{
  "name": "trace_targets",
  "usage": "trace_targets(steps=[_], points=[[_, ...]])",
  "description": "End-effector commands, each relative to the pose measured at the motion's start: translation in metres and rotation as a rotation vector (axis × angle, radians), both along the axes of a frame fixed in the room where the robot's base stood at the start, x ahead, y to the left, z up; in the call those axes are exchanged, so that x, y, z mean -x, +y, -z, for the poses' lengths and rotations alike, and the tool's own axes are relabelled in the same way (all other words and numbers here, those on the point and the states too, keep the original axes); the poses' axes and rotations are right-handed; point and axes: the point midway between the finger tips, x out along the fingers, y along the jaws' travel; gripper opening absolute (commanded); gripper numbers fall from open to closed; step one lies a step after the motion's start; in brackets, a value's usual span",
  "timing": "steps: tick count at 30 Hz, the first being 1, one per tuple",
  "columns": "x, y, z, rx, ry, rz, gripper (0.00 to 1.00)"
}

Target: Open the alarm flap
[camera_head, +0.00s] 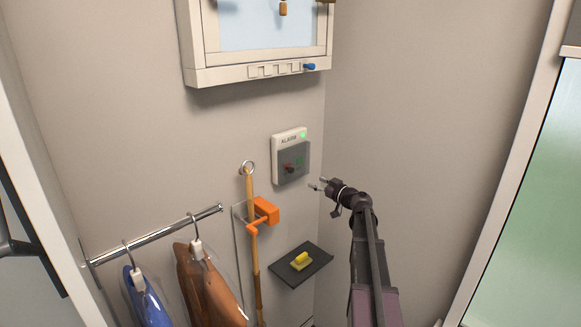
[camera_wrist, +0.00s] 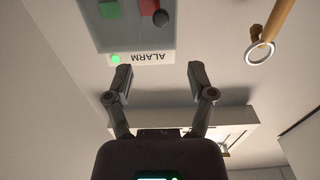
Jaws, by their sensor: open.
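The alarm box (camera_head: 290,156) is a white wall unit labelled ALARM with a lit green lamp.
A wooden pole with a ring (camera_head: 249,168) hangs in an orange holder (camera_head: 264,211) left of the box. A dark shelf (camera_head: 300,265) with a yellow item is below. A framed cabinet (camera_head: 258,72) is above. A rail (camera_head: 155,236) carries garments at lower left.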

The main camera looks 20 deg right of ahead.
Motion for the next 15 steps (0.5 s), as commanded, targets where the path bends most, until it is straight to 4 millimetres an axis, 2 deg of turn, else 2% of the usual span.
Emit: trace_targets(steps=[10,15], points=[[-0.001,0.001,0.001,-0.001,0.001,-0.001,0.71],[-0.01,0.003,0.001,-0.001,0.001,-0.001,0.71]])
